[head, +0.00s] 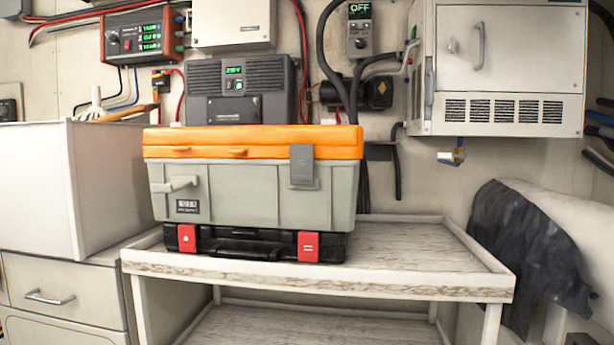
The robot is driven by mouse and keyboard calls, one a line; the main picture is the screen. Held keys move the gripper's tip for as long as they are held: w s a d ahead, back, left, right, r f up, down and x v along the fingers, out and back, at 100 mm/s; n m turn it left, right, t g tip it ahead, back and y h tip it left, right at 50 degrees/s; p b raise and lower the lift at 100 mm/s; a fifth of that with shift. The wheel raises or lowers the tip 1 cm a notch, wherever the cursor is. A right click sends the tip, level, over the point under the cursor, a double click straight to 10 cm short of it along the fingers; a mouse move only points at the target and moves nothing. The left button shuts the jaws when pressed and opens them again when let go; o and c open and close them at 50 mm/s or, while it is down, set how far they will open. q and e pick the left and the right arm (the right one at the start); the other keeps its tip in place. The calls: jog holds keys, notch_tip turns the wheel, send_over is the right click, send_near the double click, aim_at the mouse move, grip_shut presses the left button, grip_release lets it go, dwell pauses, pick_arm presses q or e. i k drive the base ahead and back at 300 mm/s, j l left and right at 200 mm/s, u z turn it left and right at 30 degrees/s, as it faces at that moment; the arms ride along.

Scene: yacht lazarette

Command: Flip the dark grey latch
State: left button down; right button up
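The dark grey latch (302,165) is a flat upright plate on the front of a toolbox, right of its middle. Its top lies over the orange lid (250,142) and its lower end over the light grey body (250,190). A second, light grey latch or lever (175,185) on the left of the front sticks out sideways. The lid lies closed on the body. The toolbox stands on a black case (245,243) with red clasps. Neither of my grippers shows in the head view.
The black case rests on a wooden-topped trolley (400,290) with a raised rim; its right side is bare. A white cabinet (35,180) stands at left. A wall cabinet (505,65) hangs at upper right. A dark cloth (520,240) drapes at right.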

aim_at(301, 155)
jog(key=i+j, duration=0.15)
jog(key=j, duration=0.2)
jog(key=i+j+z, duration=0.1)
jog(key=j, duration=0.25)
jog(key=i+j, duration=0.2)
jog(key=j, duration=0.2)
jog(key=i+j, duration=0.15)
jog(key=j, duration=0.2)
jog(key=i+j+z, duration=0.1)
jog(key=j, duration=0.25)
